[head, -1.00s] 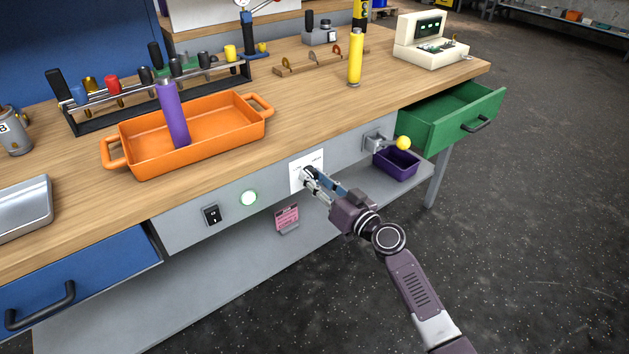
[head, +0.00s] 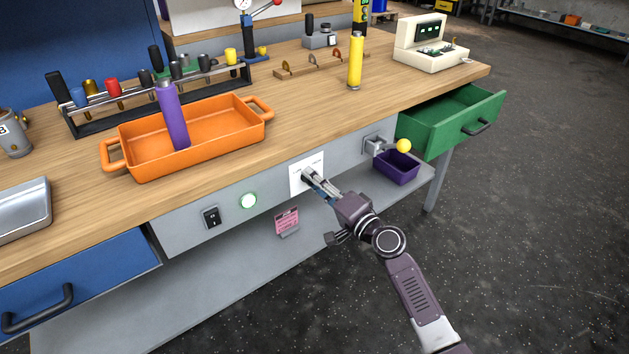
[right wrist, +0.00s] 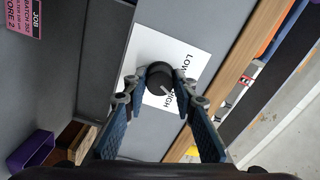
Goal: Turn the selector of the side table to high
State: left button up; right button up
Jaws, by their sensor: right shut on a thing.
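The selector is a black round knob (right wrist: 157,74) on a white label plate (right wrist: 191,59) with the words LOW and HIGH. A short pale mark on the knob points towards the HIGH side in the right wrist view. The plate (head: 297,181) also shows in the head view on the grey front of the side table (head: 180,232). My right gripper (head: 309,175) is at the plate and hides the knob there. In the right wrist view its fingertips (right wrist: 158,88) are closed around the knob. My left gripper is not in view.
A yellow-knobbed lever (head: 403,146), a purple bin (head: 396,168) and an open green drawer (head: 455,120) are to the right. A pink tag (head: 287,221) hangs below.

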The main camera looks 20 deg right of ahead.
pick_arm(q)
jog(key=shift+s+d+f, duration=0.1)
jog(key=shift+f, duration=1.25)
pick_arm(e)
jog(key=shift+m, duration=1.8)
jog(key=o, duration=1.2)
jog(key=shift+d, duration=0.1)
jog(key=shift+c, duration=0.2)
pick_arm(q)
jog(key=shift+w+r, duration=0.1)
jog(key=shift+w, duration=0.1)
pick_arm(e)
jog(key=shift+s, duration=0.1)
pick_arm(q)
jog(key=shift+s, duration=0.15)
pick_arm(e)
jog(key=v, duration=1.1)
jog(key=shift+s, duration=0.4)
